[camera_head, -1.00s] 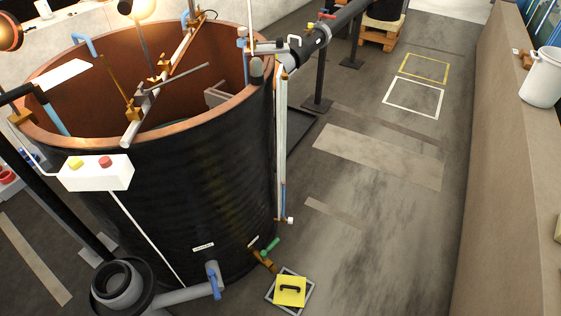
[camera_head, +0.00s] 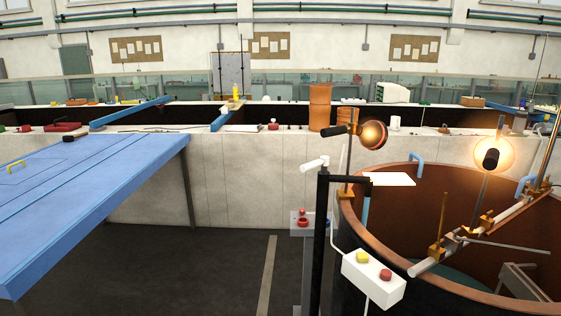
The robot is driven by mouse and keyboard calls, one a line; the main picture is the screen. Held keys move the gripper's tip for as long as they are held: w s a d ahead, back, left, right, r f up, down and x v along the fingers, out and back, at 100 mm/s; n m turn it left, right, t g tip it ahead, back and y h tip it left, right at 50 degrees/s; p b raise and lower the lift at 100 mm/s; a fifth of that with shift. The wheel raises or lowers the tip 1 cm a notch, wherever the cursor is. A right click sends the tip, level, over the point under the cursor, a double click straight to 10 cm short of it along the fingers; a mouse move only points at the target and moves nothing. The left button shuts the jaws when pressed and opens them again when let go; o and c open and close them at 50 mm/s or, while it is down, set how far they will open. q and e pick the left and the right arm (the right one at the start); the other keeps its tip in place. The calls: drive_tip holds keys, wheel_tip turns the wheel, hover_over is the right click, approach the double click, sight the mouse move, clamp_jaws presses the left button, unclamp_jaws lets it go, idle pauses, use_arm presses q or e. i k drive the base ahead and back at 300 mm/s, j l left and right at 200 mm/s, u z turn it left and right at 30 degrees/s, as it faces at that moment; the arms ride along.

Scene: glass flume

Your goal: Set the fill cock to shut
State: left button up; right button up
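Neither of my grippers is in view. The round tank (camera_head: 345,212), copper-coloured inside and black outside, stands at the lower right, cut off by the frame edges. No cock that I can identify as the fill cock shows now; the tank's foot and its right side are out of frame. A white control box (camera_head: 373,279) with a yellow and a red button hangs at the tank's left side. A red fitting (camera_head: 302,220) on a grey post stands left of the box; I cannot tell what it is.
A blue deck (camera_head: 85,195) fills the left. A long pale wall (camera_head: 235,178) crosses behind, with objects on top. Dark floor (camera_head: 190,258) lies clear between deck and tank. Lamps (camera_head: 373,134) and a bar (camera_head: 470,238) stand over the tank.

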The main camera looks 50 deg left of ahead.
sight(324, 160)
drive_tip(key=u, duration=1.45)
